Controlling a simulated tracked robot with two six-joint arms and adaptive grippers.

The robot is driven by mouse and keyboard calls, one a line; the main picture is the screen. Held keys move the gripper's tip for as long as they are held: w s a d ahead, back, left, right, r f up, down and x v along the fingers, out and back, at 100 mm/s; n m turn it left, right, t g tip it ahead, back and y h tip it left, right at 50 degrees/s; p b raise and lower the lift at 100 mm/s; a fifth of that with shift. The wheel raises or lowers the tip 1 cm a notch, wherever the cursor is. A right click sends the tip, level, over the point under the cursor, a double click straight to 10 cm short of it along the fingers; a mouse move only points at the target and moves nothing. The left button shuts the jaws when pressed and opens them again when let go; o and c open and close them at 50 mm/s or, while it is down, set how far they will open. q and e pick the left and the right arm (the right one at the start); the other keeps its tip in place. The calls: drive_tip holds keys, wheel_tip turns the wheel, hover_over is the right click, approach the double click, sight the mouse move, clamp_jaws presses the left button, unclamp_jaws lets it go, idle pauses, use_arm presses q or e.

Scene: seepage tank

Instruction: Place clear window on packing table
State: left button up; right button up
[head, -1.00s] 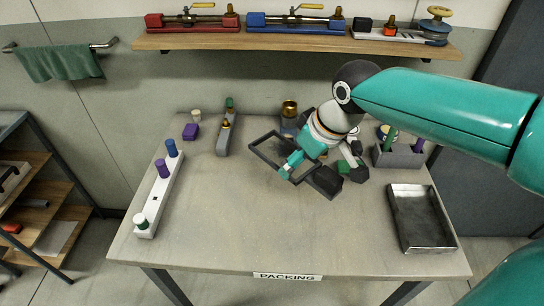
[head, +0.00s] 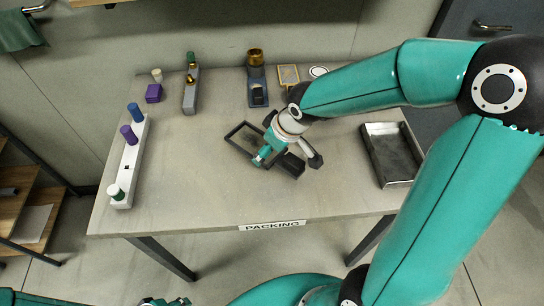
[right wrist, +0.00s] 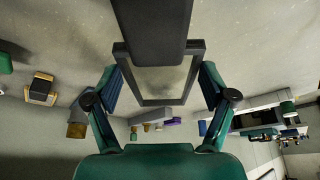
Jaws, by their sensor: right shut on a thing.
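The clear window, a dark rectangular frame with a see-through pane, shows in the head view (head: 236,134) over the middle of the packing table (head: 205,205). My right gripper (head: 263,156) is shut on the frame's near edge. In the right wrist view the frame (right wrist: 201,62) sits between the fingers of that gripper, and the grey tabletop shows through it. I cannot tell whether the window touches the table. Part of what looks like my left gripper (head: 166,301) shows at the bottom edge of the head view; its fingers are cut off.
A white rack (head: 128,165) with coloured knobs stands along the table's left side. A purple block (head: 153,93), a grey holder (head: 190,92) and a brass-topped fixture (head: 257,80) stand at the back. A metal tray (head: 391,155) lies at right. The front middle is clear.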

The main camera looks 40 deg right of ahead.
sight(274, 154)
wheel_tip(274, 154, down, 4)
drive_tip(key=shift+f+b, duration=0.2)
drive_tip(key=shift+b, duration=0.25)
drive_tip(key=o, duration=1.1)
drive_tip(key=shift+s+r, duration=0.15)
drive_tip(key=shift+r, duration=0.25)
drive_tip(key=p+v, duration=0.1)
drive_tip(key=v, duration=1)
drive_tip(key=shift+s+r+p, duration=0.1)
drive_tip(key=shift+s+p, duration=0.1)
drive_tip(key=shift+p, duration=0.15)
